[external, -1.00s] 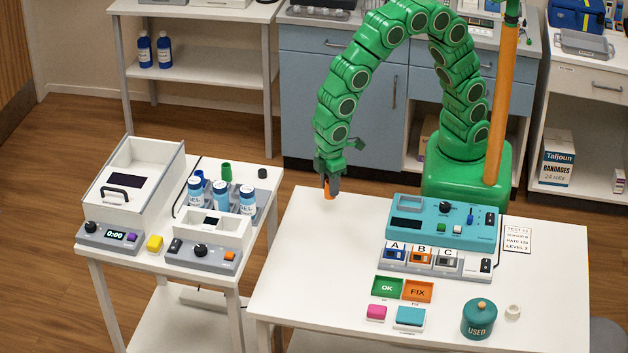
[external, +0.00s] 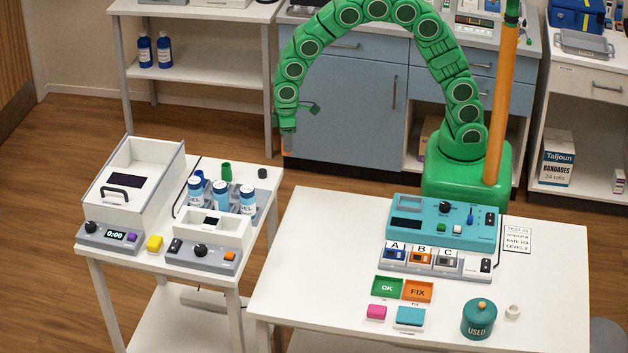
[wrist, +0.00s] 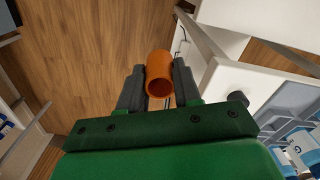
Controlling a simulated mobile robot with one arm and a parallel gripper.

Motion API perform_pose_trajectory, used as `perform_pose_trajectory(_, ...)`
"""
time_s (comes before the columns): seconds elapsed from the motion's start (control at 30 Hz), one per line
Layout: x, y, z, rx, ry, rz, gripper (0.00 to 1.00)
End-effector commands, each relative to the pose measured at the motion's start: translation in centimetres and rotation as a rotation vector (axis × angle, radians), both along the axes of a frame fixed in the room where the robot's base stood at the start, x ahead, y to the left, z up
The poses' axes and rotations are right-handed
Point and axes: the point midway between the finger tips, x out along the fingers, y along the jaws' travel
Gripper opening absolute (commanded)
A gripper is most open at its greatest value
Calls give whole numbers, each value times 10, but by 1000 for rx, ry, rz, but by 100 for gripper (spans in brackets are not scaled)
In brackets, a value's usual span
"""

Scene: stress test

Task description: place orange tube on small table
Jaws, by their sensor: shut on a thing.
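The orange tube (wrist: 159,75) is held upright between the two dark fingers of my gripper (wrist: 159,92) in the wrist view, its open end toward the camera. In the external view my gripper (external: 288,143) hangs above the floor beyond the small table, with a bit of orange at its tip. The small table (external: 262,185) stands at the left. It carries bottles with blue caps (external: 220,193), a green tube (external: 226,172) and a dark cap (external: 262,173). A corner of this table also shows in the wrist view.
The larger white table (external: 330,260) at the right holds a teal device (external: 440,222), trays and a teal USED jar (external: 479,318). A white box with an open top (external: 140,175) fills the small table's left side. Wood floor lies between the tables and cabinets.

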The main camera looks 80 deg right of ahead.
Motion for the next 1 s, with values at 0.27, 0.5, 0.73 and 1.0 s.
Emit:
perform_pose_trajectory(0.27,32,-76,-6,-1,4,-124,0)
perform_pose_trajectory(0.5,50,-144,-10,-4,4,-225,0)
perform_pose_trajectory(0.73,61,-204,-12,-6,0,-311,0)
perform_pose_trajectory(1.0,64,-239,-14,-7,1,-362,0)
